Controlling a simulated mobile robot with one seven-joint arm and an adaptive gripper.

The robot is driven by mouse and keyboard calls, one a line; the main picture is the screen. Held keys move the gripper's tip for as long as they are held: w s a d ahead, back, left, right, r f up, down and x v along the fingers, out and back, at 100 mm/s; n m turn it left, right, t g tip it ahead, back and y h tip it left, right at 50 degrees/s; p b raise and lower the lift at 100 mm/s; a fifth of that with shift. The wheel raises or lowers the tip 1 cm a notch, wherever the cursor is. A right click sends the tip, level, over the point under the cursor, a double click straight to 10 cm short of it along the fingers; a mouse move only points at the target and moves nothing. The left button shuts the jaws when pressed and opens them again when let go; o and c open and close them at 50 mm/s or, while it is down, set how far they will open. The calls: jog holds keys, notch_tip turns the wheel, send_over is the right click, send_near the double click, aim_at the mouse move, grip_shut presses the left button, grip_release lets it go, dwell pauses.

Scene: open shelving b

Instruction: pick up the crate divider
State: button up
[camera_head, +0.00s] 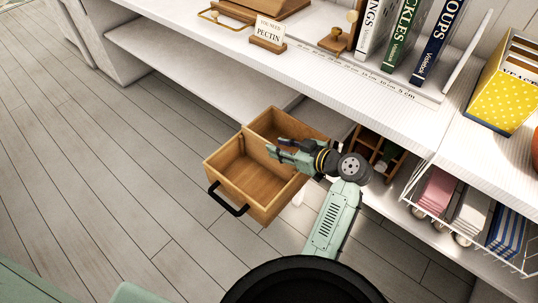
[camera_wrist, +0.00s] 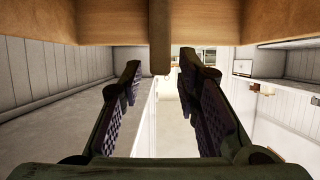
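The crate is an open wooden box (camera_head: 237,196) with a black handle on its front, in the lower middle of the head view. The crate divider (camera_head: 259,164) is a wooden wall that splits it into two compartments. My gripper (camera_head: 274,147) is over the crate at the divider and covers part of it. In the wrist view, the divider (camera_wrist: 160,40) is a narrow upright brown strip at top centre. My open fingers (camera_wrist: 160,68) stand to its left and right, with gaps on both sides. I cannot tell whether the fingertips overlap it in depth.
A white shelf unit (camera_head: 310,62) with books and a PECTIN sign (camera_head: 269,31) stands behind. Right of my arm are a small wooden rack (camera_head: 380,147) and a wire basket of folded cloths (camera_head: 470,208). Open plank floor (camera_head: 110,170) lies left of the crate.

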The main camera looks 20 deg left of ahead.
jog(key=shift+x, duration=1.05)
grip_shut()
